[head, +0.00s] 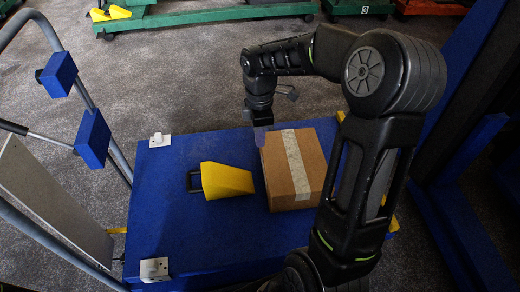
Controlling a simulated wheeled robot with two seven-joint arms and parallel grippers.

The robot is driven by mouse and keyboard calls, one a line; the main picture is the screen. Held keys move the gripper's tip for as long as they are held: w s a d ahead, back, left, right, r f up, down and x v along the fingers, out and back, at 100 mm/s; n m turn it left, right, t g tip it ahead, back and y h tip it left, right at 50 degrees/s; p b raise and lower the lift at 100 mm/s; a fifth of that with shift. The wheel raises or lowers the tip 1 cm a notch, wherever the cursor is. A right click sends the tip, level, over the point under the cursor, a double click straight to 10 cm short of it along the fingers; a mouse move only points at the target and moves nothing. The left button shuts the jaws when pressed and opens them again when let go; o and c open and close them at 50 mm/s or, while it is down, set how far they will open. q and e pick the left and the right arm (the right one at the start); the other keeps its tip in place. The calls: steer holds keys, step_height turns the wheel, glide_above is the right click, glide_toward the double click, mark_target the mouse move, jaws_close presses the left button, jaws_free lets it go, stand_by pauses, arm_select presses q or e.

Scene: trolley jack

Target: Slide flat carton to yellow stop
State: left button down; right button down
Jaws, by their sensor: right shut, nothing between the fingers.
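The flat brown carton (279,176), with a pale tape strip along its top, lies on the blue platform (160,212). The yellow stop (226,180) is a wedge-shaped block just left of the carton, with a dark handle-like frame on its left side. A narrow gap seems to show between them. My right gripper (260,136) points down at the carton's far left corner, shut and empty; whether it touches the carton I cannot tell. My right arm hides the carton's right side. My left gripper is not in view.
White brackets (160,140) sit at the platform's left corners. A grey tube handle with blue blocks (93,138) rises along the left. A blue upright structure (460,215) stands at the right. Green equipment (200,17) lies at the back.

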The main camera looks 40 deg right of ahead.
mark_target(262, 182)
step_height(262, 182, down, 19)
steer(key=b, duration=0.6)
steer(key=shift+s+d+r+p, duration=0.1)
steer(key=shift+s+d+p, duration=0.1)
steer(key=shift+d+p, duration=0.15)
steer(key=s+d+p, duration=0.1)
steer(key=s+d, duration=0.1)
steer(key=d, duration=0.2)
steer(key=s+d+p, duration=0.2)
steer(key=d, duration=0.2)
steer(key=s+d+p, duration=0.2)
steer(key=d, duration=0.2)
steer(key=shift+s+d, duration=0.1)
steer(key=shift+s, duration=0.3)
steer(key=shift+s+d, duration=0.1)
steer(key=shift+d, duration=0.1)
